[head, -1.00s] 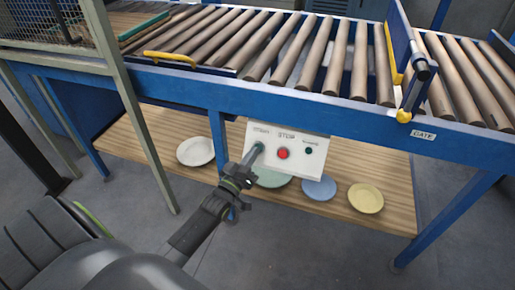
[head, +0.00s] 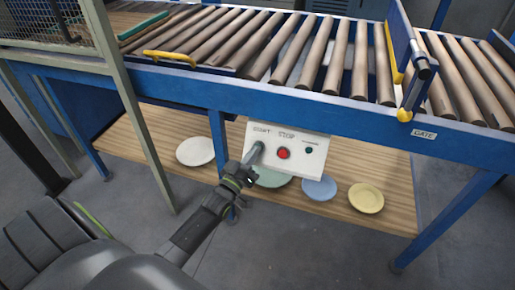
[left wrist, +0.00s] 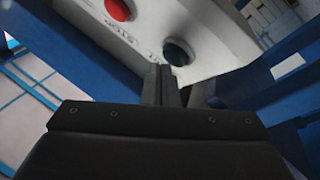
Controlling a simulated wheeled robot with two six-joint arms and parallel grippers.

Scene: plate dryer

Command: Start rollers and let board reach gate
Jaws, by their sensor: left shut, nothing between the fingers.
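My left gripper (head: 254,153) is shut and empty, its tips at the START button on the white control panel (head: 313,163). In the left wrist view the closed fingers (left wrist: 161,82) are just beside the dark green start button (left wrist: 178,52); I cannot tell whether they touch it. The red STOP button (head: 283,153) is to the right of the fingers. The rollers (head: 311,53) form a conveyor on a blue frame. The gate (head: 401,40) stands across them at the right, above a GATE label (head: 423,134). My right gripper is out of view.
A shelf below the conveyor holds a white plate (head: 196,151), a blue plate (head: 319,188) and a yellow plate (head: 366,198). A yellow handle (head: 169,57) is on the frame's front edge. A mesh guard (head: 45,25) and a green strip (head: 144,28) are at upper left.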

